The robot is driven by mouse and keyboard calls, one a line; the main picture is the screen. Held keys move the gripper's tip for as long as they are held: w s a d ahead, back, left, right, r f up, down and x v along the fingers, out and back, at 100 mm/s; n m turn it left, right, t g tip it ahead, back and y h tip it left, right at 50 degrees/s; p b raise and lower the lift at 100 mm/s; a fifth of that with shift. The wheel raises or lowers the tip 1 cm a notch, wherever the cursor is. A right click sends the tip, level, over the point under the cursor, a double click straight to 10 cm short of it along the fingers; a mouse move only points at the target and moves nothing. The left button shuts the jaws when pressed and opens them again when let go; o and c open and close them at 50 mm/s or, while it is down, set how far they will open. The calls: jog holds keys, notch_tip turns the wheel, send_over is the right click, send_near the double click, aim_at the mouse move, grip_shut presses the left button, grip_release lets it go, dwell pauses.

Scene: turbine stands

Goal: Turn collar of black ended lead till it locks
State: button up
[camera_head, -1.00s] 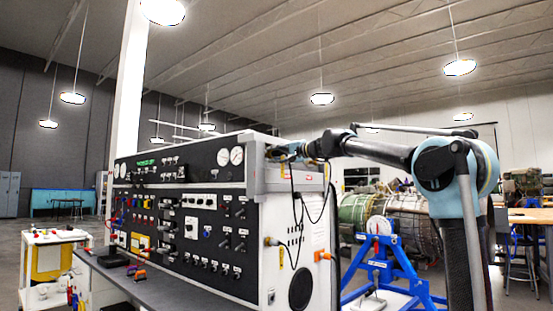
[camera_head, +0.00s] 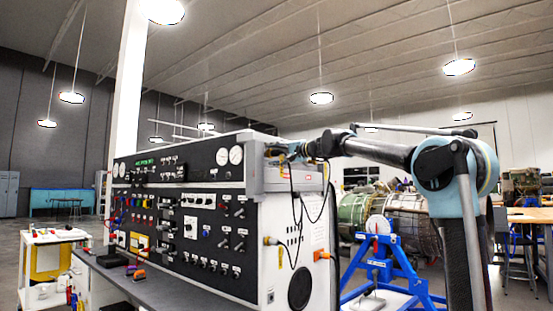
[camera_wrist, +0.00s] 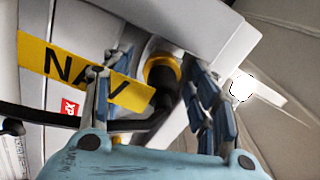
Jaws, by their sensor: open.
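In the wrist view, the black end of a lead (camera_wrist: 158,101) sits at a yellow-ringed connector (camera_wrist: 162,70) on a pale panel. Its black cable bends away to the left, passing behind the left finger. A yellow NAV tag (camera_wrist: 45,62) lies beside it and is partly covered by that finger. My gripper (camera_wrist: 158,80) is open, with one finger on each side of the black end. I cannot tell whether the fingers touch the collar. In the head view, my gripper (camera_head: 286,149) is at the upper right end of the test console (camera_head: 215,222); the connector is too small to make out.
Black cables (camera_head: 296,205) hang down the console's side. An orange connector (camera_head: 322,256) and another plug (camera_head: 270,241) sit lower on that side. A blue stand (camera_head: 385,265) with an engine (camera_head: 410,222) is to the right. A white cart (camera_head: 50,270) stands left.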

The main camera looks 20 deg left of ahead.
jog(key=v, duration=1.2)
jog(key=shift+f, duration=0.1)
jog(key=s+d+f+g+h, duration=0.1)
jog(key=s+d+f+h, duration=0.4)
jog(key=s+d+f, duration=0.7)
jog(key=s+d+f+n+g+h, duration=0.1)
jog(key=s+d+f+h, duration=0.5)
jog(key=f, duration=2.6)
jog(key=s+d+f+g+h, duration=0.2)
jog(key=s+d+f+h, duration=0.3)
jog(key=s+d+f, duration=1.3)
jog(key=d+f, duration=0.4)
jog(key=f, duration=0.1)
jog(key=shift+s+n+g+h, duration=0.3)
jog(key=shift+s+n, duration=0.05)
jog(key=shift+n, duration=0.05)
jog(key=shift+w+f, duration=0.15)
jog(key=shift+w, duration=0.35)
